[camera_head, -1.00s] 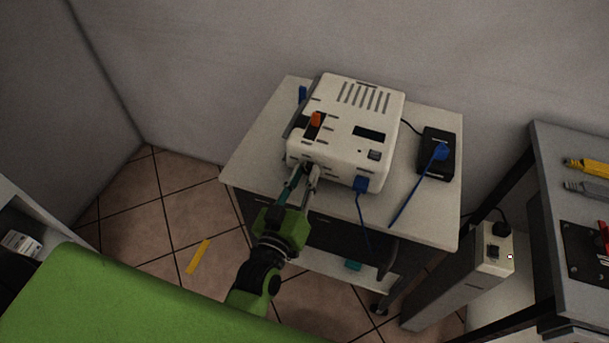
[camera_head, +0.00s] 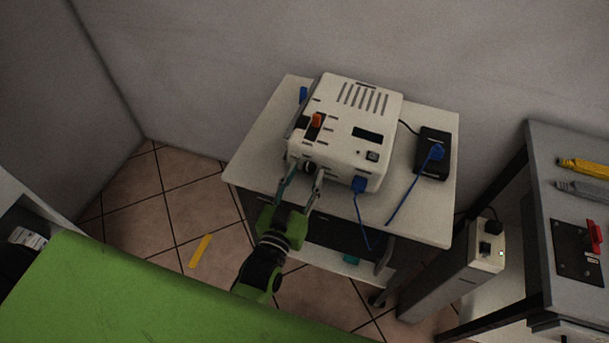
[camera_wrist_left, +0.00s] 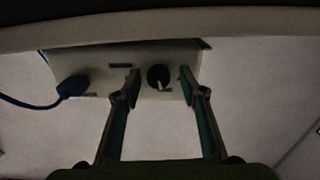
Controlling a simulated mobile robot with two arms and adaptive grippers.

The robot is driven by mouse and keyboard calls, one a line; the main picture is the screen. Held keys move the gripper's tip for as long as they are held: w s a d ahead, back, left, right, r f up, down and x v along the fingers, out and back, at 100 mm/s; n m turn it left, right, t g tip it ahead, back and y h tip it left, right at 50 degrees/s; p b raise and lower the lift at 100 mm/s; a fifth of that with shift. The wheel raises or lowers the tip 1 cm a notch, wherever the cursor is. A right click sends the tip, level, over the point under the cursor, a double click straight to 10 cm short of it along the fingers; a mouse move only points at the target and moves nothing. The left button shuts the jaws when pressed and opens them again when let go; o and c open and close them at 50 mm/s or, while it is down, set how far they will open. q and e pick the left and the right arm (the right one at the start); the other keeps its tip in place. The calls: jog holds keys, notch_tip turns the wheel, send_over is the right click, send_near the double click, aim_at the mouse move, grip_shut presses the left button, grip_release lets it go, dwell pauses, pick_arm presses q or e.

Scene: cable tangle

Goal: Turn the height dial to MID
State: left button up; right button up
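The height dial (camera_wrist_left: 158,76) is a round black knob with a pale pointer mark, on the front face of the white box (camera_head: 352,112). In the left wrist view its pointer points down toward the gripper side of the picture; the dial's lettering is not readable. In the head view the dial (camera_head: 310,167) is small and dark, low on the box's front. My left gripper (camera_head: 304,180) is open, with one finger on each side of the dial. In the left wrist view the fingers (camera_wrist_left: 159,80) stand apart from the knob. My right gripper is not in view.
A blue plug (camera_head: 358,185) with its cable is in the box's front, beside the dial. An orange-topped switch (camera_head: 316,121) is on top. A black adapter (camera_head: 434,153) stands right on the cart (camera_head: 420,220). A power strip (camera_head: 486,250) with a green light stands further right.

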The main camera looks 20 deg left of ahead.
pick_arm(q)
jog(key=shift+s, duration=0.1)
jog(key=s, duration=1.2)
jog(key=shift+a, duration=0.2)
jog(key=shift+w, duration=0.1)
jog(key=s+d+f+m+g+h, duration=0.1)
jog(key=s+f+g, duration=0.2)
jog(key=f, duration=0.7)
jog(key=s+d+f+g, duration=0.1)
jog(key=s+f+g, duration=0.1)
jog(key=f, duration=0.8)
jog(key=s+d+f+m+g+h, duration=0.1)
jog(key=s+f+g, duration=0.2)
jog(key=f, duration=0.7)
jog(key=s+a+f+g+y, duration=0.1)
jog(key=s+a+f+g, duration=0.3)
jog(key=s+f, duration=0.5)
jog(key=s+a+f+g+y, duration=0.1)
jog(key=s+a+f+g, duration=0.4)
jog(key=s+f, duration=0.5)
jog(key=s+a, duration=0.2)
jog(key=s, duration=0.1)
jog(key=shift+s+a+y, duration=0.2)
jog(key=shift+s+y, duration=0.1)
